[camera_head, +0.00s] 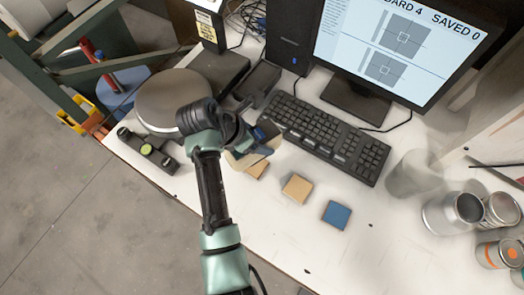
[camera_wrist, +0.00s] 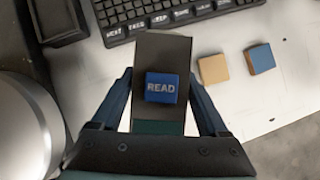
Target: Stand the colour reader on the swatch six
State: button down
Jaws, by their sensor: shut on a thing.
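The colour reader (camera_wrist: 165,52) is a dark block with a blue READ button (camera_wrist: 161,87). In the wrist view it sits between the two fingers of my gripper (camera_wrist: 162,98), which is shut on it. In the head view my gripper (camera_head: 264,138) is over the table, left of the keyboard, and largely hides the reader. A tan swatch (camera_head: 297,188) and a blue swatch (camera_head: 336,214) lie to its right; the wrist view also shows the tan one (camera_wrist: 213,68) and the blue one (camera_wrist: 261,58). Another tan swatch (camera_head: 258,171) is partly hidden beside my gripper. No swatch number is readable.
A keyboard (camera_head: 325,138) lies behind the swatches, below a monitor (camera_head: 398,45) reading "SAVED 0". A round metal plate (camera_head: 172,97) is at the left. Metal cans (camera_head: 452,213) stand at the right. The white table (camera_head: 400,262) is clear in front of the blue swatch.

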jog(key=shift+s+a+f, duration=0.1)
jog(key=shift+a+f, duration=0.05)
jog(key=shift+f, duration=0.45)
jog(key=shift+a+f, duration=0.1)
jog(key=shift+f, duration=0.45)
jog(key=shift+d+f, duration=0.1)
jog(key=shift+f, duration=2.3)
jog(key=shift+f, duration=0.15)
grip_release()
